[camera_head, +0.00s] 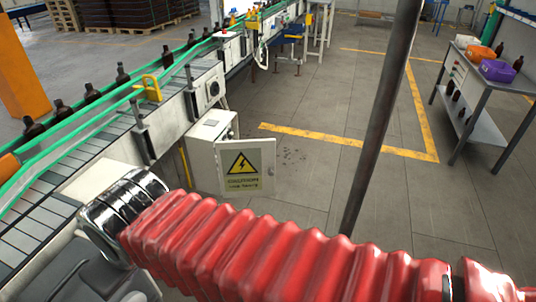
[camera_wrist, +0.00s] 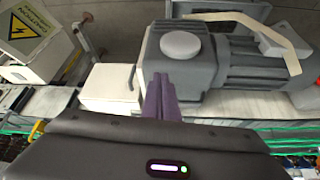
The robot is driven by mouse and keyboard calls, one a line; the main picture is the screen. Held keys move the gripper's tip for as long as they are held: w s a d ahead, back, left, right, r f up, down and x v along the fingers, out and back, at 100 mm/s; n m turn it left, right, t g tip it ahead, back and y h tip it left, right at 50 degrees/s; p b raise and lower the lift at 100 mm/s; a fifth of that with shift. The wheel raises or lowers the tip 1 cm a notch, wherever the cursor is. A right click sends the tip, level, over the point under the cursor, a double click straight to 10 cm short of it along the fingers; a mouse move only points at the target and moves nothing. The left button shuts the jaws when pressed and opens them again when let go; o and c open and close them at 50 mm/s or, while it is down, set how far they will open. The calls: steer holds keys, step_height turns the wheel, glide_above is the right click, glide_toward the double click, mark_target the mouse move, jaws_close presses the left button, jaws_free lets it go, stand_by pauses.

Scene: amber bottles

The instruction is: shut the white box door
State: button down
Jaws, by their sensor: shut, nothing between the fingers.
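The white box (camera_head: 209,127) is fixed to the side of the conveyor in the head view. Its door (camera_head: 262,160) stands swung open, facing me, with a yellow triangle warning sign on it. In the wrist view the door with the same sign (camera_wrist: 28,28) is at the top left corner, tilted and partly cut off. My gripper (camera_wrist: 160,82) shows at the middle of the wrist view, its dark purple fingers together and empty. The fingers point toward a grey motor and stand well right of the door. In the head view my gripper cannot be made out.
A grey motor (camera_wrist: 225,65) lies just beyond my fingertips, with a plain white casing (camera_wrist: 112,88) to its left. The conveyor (camera_head: 110,125) carries brown bottles between green rails. A dark post (camera_head: 385,115) stands right of the door. Open floor (camera_head: 310,165) lies between them.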

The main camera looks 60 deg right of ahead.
stand_by(0.3)
steer(key=w+d+m+t+h, duration=0.3)
steer(key=w+d, duration=1.5)
steer(key=w, duration=0.2)
steer(key=w+d+f+m+h, duration=0.1)
steer(key=w+d+f, duration=0.15)
steer(key=d, duration=0.35)
steer(key=w+d+f+m+h, duration=0.1)
steer(key=w+d+f, duration=0.15)
steer(key=d, duration=0.45)
steer(key=s+d+f+m+t+h, duration=0.1)
steer(key=d+f+h, duration=0.1)
steer(key=d+f, duration=0.5)
steer(key=s+d+f+m+h, duration=0.2)
steer(key=d+f, duration=0.2)
steer(key=d, duration=0.8)
steer(key=s+d+f+m+t+h, duration=0.1)
steer(key=d+f+h, duration=0.1)
steer(key=d+f, duration=0.5)
steer(key=s+d+f+m+h, duration=0.1)
steer(key=s+d+f+h, duration=0.1)
steer(key=s+d+f, duration=0.4)
steer(key=s+d+f+m+g+h, duration=0.1)
steer(key=s+d+f, duration=0.4)
steer(key=s, duration=0.6)
steer(key=shift+d+f+m+h, duration=0.3)
steer(key=shift+d+f+h, duration=0.1)
steer(key=shift+f+h, duration=0.25)
